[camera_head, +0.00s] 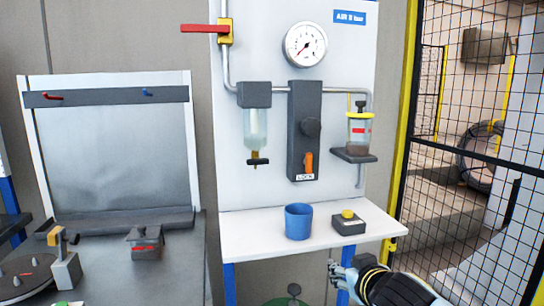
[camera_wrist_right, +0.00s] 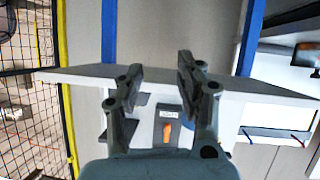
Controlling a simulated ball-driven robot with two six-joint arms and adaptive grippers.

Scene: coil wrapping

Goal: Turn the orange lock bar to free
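The orange lock bar (camera_head: 308,163) stands upright at the lower end of a dark grey regulator block (camera_head: 304,110), just above a small white label, on the white wall panel. It also shows as an orange patch (camera_wrist_right: 168,132) between the finger bases in the right wrist view, which looks upside down. My right gripper (camera_head: 345,272) is low in front of the shelf, below and apart from the bar. In the right wrist view its two fingers (camera_wrist_right: 159,75) are spread with nothing between them. My left gripper is not in view.
A white shelf (camera_head: 260,228) carries a blue cup (camera_head: 299,222) and a dark box with a yellow button (camera_head: 348,215). A gauge (camera_head: 305,45), a red-handled valve (camera_head: 205,29) and two bowls (camera_head: 256,128) (camera_head: 359,130) flank the block. A mesh fence (camera_head: 470,150) stands right.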

